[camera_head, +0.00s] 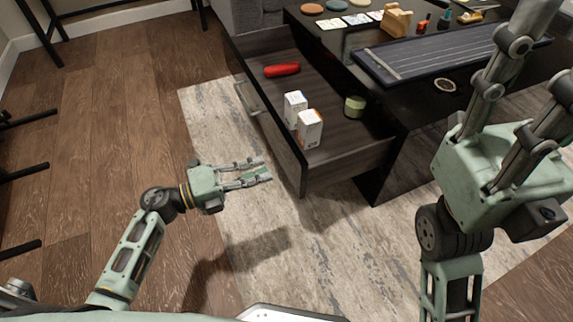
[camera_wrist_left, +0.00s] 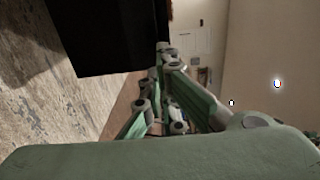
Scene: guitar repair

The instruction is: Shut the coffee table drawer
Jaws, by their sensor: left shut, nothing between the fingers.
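The coffee table (camera_head: 375,170) is dark, and its drawer (camera_head: 345,160) is pulled far out toward the left in the head view. The drawer front (camera_head: 280,145) faces left and carries a pale handle (camera_head: 247,97). My left gripper (camera_head: 266,169) is shut and empty, just left of the front's near end; I cannot tell whether it touches. In the left wrist view, a dark panel (camera_wrist_left: 115,35) lies beyond my left fingers (camera_wrist_left: 165,85). My right gripper (camera_head: 500,160) is raised over the right side, its fingertips cut off by the frame.
The drawer holds a red object (camera_head: 281,70), two white boxes (camera_head: 309,130) and a small greenish jar (camera_head: 354,106). A guitar neck-like dark board (camera_head: 440,52), coasters (camera_head: 312,8) and small tools lie on the tabletop. A pale rug (camera_head: 225,135) and open wood floor (camera_head: 110,110) extend left.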

